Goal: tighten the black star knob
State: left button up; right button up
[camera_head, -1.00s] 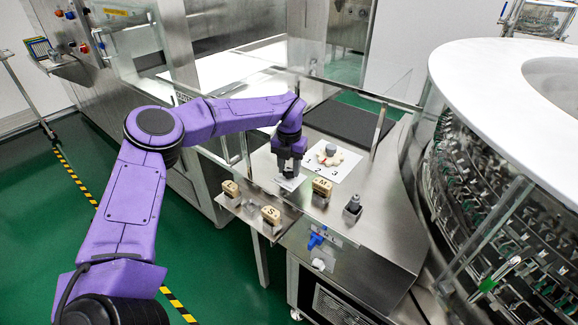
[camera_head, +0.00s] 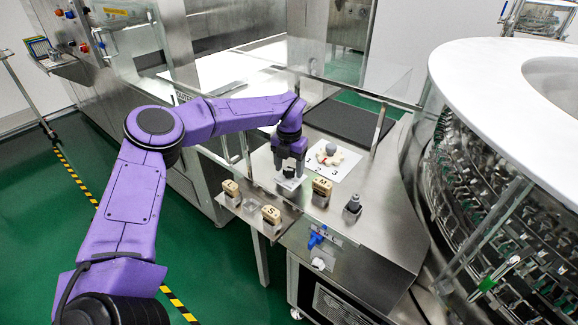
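The black star knob (camera_head: 289,173) appears as a small dark shape on a light grey block on the steel worktop, in the middle of the head view. My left gripper (camera_head: 290,165) points straight down just above it. Its two fingers look spread apart, with the knob below and between them. Whether a finger touches the knob is too small to tell. The knob's points are partly hidden by the fingers. My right gripper is not in view.
Wooden-topped stamps stand at the left (camera_head: 231,188), front (camera_head: 271,214) and right (camera_head: 321,186) of the knob. A grey-black fitting (camera_head: 352,205) stands further right. A clear panel (camera_head: 345,75) stands behind; the rotary washer (camera_head: 500,200) is at right.

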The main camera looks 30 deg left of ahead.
aim_at(289, 170)
pick_arm(q)
jog(key=shift+r, duration=0.4)
notch_tip(289, 170, up, 10)
jog(key=b, duration=0.1)
jog(key=shift+f+b, duration=0.15)
jog(key=shift+b, duration=0.25)
